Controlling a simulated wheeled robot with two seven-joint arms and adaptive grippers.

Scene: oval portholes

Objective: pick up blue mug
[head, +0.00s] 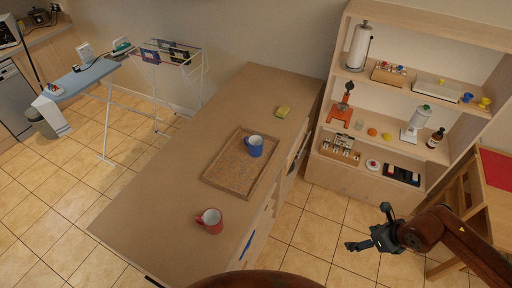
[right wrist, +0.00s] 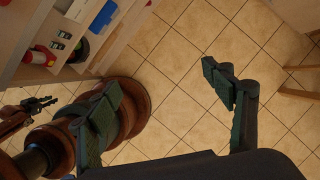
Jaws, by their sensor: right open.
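The blue mug (head: 255,148) stands upright on a brown rectangular tray (head: 213,176) on the wooden counter. My right gripper (head: 368,227) is open and empty over the floor, right of the counter and well apart from the mug. The blue mug is not in the right wrist view. My left gripper is not in the head view; a small dark pronged shape at the left edge of the right wrist view looks like it.
A red mug (head: 210,220) stands near the counter's front end (head: 150,225). A yellow-green sponge (head: 283,112) lies at its far end. A shelf unit (head: 350,178) with several items stands behind my right gripper. A wooden chair (head: 455,215) is at the right. Floor between counter and gripper is clear.

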